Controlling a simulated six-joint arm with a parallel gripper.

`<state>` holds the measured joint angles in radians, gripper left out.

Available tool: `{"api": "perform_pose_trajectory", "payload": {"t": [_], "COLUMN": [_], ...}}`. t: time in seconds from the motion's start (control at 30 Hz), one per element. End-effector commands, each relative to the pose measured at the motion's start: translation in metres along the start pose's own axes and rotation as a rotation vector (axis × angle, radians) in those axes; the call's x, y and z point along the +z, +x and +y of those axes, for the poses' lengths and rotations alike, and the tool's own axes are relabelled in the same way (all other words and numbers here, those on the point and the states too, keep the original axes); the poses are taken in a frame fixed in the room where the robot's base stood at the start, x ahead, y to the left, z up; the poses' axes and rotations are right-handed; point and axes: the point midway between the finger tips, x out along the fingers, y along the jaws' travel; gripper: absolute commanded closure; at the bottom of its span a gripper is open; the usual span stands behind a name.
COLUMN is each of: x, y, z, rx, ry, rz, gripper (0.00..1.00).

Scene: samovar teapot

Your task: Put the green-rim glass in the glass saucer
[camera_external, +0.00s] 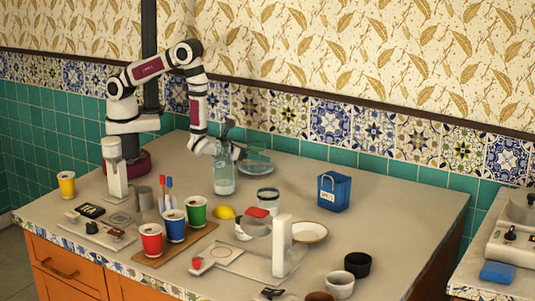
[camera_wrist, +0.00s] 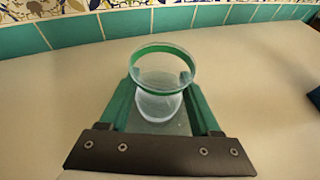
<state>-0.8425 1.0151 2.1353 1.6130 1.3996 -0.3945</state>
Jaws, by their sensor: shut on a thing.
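The green-rim glass (camera_wrist: 164,92) is clear with a green band at its top. In the wrist view it stands between the two green fingers of my gripper (camera_wrist: 163,88), which is shut on it. In the external view my gripper (camera_external: 241,152) reaches behind the tall glass jar, and the green-rim glass (camera_external: 259,149) shows small at its right. The glass saucer (camera_external: 258,169) lies on the counter directly below the glass in that view. I cannot tell whether the glass touches the saucer. The saucer is not clearly seen in the wrist view.
A tall glass jar with dark utensils (camera_external: 224,178) stands just in front of my gripper. A blue bag (camera_external: 334,192) stands to the right, and a lidless-looking jar (camera_external: 267,199) and lemon (camera_external: 223,212) nearer. The tiled wall is close behind. Counter between saucer and bag is clear.

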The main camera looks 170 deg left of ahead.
Motion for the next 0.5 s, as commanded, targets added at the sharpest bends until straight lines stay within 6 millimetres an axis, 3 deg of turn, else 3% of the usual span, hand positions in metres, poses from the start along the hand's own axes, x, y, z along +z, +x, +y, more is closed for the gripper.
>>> {"api": "perform_pose_trajectory", "payload": {"t": [0.1, 0.13, 0.2, 0.3, 0.5], "x": [-0.0026, -0.0028, -0.0025, -0.0024, -0.0023], "y": [0.0011, 0.0011, 0.001, 0.001, 0.0009], "z": [0.0, 0.0001, 0.0, 0.0, 0.0], "rx": [0.0, 0.0, 0.0, 0.0, 0.001], "ry": [0.001, 0.001, 0.001, 0.001, 0.001], "rz": [0.0, 0.0, 0.0, 0.0, 0.0], "gripper": [0.96, 0.32, 0.2, 0.06, 0.06]}}
